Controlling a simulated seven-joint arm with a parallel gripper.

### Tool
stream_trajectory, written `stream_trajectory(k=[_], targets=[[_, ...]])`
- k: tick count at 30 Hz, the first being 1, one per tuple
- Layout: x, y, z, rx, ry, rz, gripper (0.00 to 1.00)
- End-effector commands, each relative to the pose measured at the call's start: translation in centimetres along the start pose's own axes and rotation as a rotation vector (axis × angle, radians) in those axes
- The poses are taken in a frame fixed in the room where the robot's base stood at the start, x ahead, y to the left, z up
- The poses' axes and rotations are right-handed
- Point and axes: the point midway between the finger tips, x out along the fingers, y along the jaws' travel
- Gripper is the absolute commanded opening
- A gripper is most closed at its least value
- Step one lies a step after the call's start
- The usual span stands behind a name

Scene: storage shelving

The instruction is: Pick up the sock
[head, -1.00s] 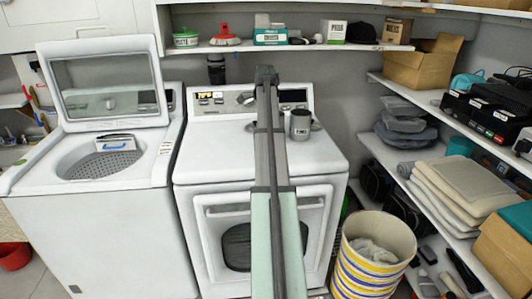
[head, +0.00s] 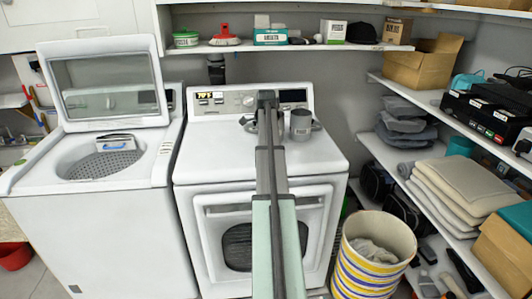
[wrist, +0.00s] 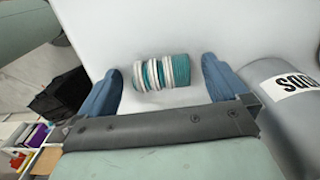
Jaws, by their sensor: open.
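The sock (wrist: 162,72) is a small roll with teal and white stripes, lying on the white top of the dryer (head: 215,160). In the wrist view my gripper (wrist: 162,66) is open, with one blue finger on each side of the sock and a gap to each. The fingers do not close on it. In the head view my arm hides the sock and most of the gripper.
A grey cylindrical mug (head: 300,125) with a label stands on the dryer, close to my right finger in the wrist view (wrist: 282,95). A washer (head: 100,230) with raised lid is at left. A striped bin (head: 365,270) stands at front right. A shelf (head: 340,47) runs above.

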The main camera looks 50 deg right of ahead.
Motion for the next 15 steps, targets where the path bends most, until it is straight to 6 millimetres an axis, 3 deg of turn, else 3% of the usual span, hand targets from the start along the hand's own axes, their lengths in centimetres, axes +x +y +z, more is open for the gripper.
stream_trajectory(k=[2,15], targets=[[-0.02,-0.01,0.00,0.000,0.000,0.000,0.99],[-0.03,-0.01,0.01,0.000,0.000,0.000,0.57]])
